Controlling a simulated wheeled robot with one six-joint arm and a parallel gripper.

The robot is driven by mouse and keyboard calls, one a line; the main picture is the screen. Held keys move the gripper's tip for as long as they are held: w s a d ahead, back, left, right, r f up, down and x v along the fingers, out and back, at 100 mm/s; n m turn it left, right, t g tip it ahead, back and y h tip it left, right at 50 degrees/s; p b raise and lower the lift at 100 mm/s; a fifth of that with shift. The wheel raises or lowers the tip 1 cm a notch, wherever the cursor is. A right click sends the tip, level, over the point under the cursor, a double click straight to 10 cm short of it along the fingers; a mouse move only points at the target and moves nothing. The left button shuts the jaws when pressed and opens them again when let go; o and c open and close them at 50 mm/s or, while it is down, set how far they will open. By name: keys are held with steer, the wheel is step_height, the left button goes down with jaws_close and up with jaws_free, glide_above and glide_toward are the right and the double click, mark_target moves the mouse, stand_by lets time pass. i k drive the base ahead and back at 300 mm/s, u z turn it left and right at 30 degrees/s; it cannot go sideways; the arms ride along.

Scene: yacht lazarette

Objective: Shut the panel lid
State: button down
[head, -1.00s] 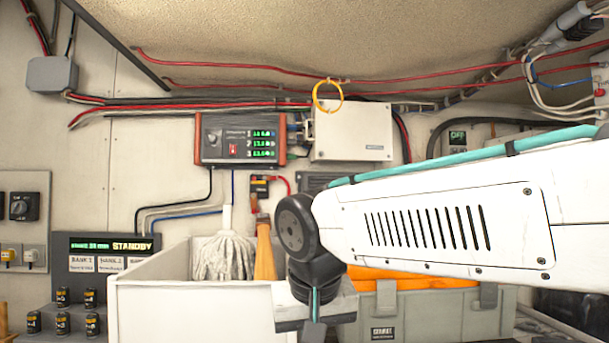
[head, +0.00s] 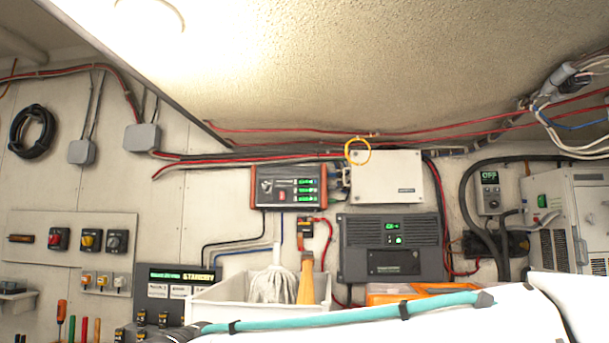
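I cannot pick out an open panel lid for certain. A grey panel (head: 166,297) with a lit STANDBY display stands at the lower left, and its lower part is cut off by the frame. A white closed-looking box (head: 387,177) with a yellow ring at its upper left corner is on the back wall. My white arm with a teal hose crosses the bottom right. My gripper is outside the picture, so its fingers are hidden from me.
A white bin (head: 215,309) holds a mop (head: 272,285) and a wooden handle (head: 305,283). An orange case (head: 385,292) lies behind my arm. A dark charger unit (head: 391,247), an orange-edged meter (head: 288,187) and a switch board (head: 85,240) are on the wall. Cables run along the ceiling edge.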

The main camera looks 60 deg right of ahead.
mark_target(390, 176)
steer(key=u, duration=0.05)
steer(key=i, duration=0.55)
steer(key=z, duration=2.25)
steer(key=i, duration=0.45)
steer(key=z, duration=0.1)
